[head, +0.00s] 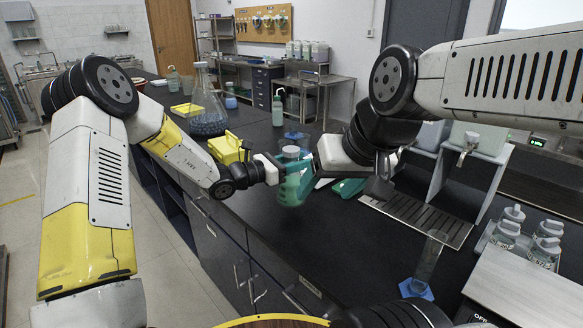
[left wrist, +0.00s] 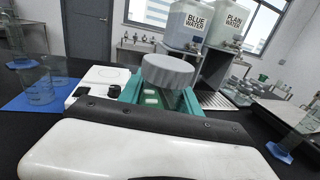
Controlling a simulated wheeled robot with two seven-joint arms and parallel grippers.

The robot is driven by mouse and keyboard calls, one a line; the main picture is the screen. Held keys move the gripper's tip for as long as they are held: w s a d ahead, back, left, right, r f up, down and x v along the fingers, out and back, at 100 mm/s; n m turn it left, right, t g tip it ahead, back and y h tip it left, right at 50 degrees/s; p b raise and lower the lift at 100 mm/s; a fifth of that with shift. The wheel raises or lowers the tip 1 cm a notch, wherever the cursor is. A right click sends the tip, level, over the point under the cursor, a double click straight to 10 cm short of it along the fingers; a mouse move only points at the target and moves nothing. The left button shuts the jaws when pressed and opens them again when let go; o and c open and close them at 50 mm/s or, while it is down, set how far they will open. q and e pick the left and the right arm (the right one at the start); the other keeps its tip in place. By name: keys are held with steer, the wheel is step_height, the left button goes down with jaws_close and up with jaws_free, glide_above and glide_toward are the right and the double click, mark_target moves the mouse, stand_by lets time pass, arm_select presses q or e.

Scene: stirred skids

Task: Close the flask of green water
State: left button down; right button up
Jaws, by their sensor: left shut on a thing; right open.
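The flask of green water (head: 291,190) is in front of me near the counter's front edge, partly covered by teal fingers. My left gripper (head: 284,172) is shut on it. A grey ribbed cap (left wrist: 168,72) is at the top of the flask in the left wrist view and shows in the head view (head: 291,151). I cannot tell whether it is fully seated. My right gripper (head: 326,184) is open, close beside the flask on its right. Its fingers are partly hidden, and no object shows held in it.
A blue mat (left wrist: 40,92) with glass beakers lies behind, next to a white device (left wrist: 100,80). Blue and plain water tanks (head: 475,140) stand over a drain grate (head: 420,217) at right. A cylinder (head: 429,258) and several capped bottles (head: 508,226) stand front right. A large flask (head: 205,110) stands far left.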

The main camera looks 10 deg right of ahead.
arm_select(q)
steer(key=shift+w, duration=0.1)
steer(key=shift+w+d, duration=0.15)
steer(key=shift+w+d+f, duration=0.1)
steer(key=shift+w+f, duration=0.05)
steer(key=shift+f, duration=0.75)
steer(key=shift+w+f, duration=0.1)
steer(key=shift+f, duration=0.9)
steer(key=c, duration=0.8)
jaws_free()
steer(key=shift+c, duration=0.2)
steer(key=v, duration=1.2)
